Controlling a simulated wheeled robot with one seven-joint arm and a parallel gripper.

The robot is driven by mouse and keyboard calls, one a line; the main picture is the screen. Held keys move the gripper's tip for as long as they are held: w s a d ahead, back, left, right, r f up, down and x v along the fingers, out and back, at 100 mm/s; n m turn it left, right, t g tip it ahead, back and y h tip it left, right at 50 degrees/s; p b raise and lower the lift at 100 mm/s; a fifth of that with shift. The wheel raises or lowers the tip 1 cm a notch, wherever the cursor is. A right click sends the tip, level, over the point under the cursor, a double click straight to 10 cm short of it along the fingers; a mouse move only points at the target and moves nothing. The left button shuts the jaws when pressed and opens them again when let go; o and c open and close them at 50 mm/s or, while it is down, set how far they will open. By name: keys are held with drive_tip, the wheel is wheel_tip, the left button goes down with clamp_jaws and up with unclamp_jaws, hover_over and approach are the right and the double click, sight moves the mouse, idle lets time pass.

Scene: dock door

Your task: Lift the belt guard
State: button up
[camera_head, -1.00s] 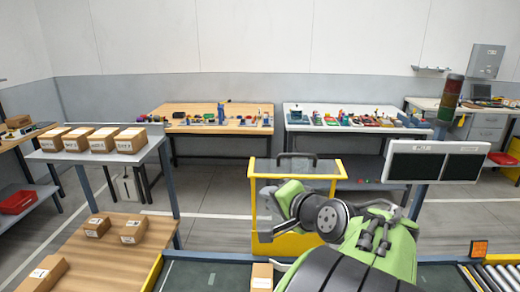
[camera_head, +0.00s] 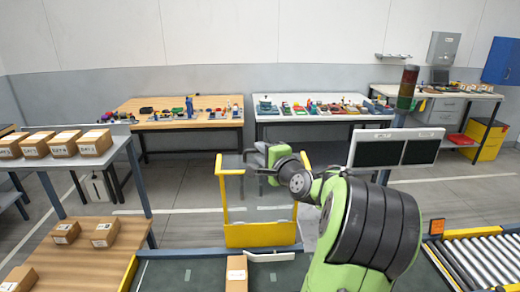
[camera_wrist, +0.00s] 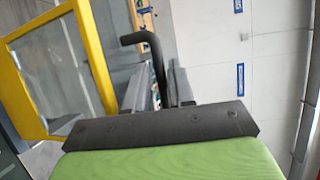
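The belt guard (camera_head: 259,234) is a yellow frame with a clear panel and a black handle on top. It stands upright at the far edge of the dark belt in the head view. In the wrist view its yellow frame (camera_wrist: 95,60) fills the left side, and the black handle (camera_wrist: 152,50) bends down toward my fingers. My gripper (camera_wrist: 160,88) is at the handle, with its grey fingers apart and the bar seemingly between them. A narrow gap shows beside the bar. In the head view my gripper (camera_head: 256,160) is at the guard's top, and the exact contact is unclear.
A box (camera_head: 237,272) lies on the belt (camera_head: 180,275) in front of the guard. A double dark panel (camera_head: 395,148) on a post stands to the right, near my arm. A shelf with boxes (camera_head: 62,144) is at left, and rollers (camera_head: 480,262) are at right.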

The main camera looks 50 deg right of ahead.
drive_tip(key=shift+x, duration=0.8)
drive_tip(key=shift+c, duration=0.3)
clamp_jaws()
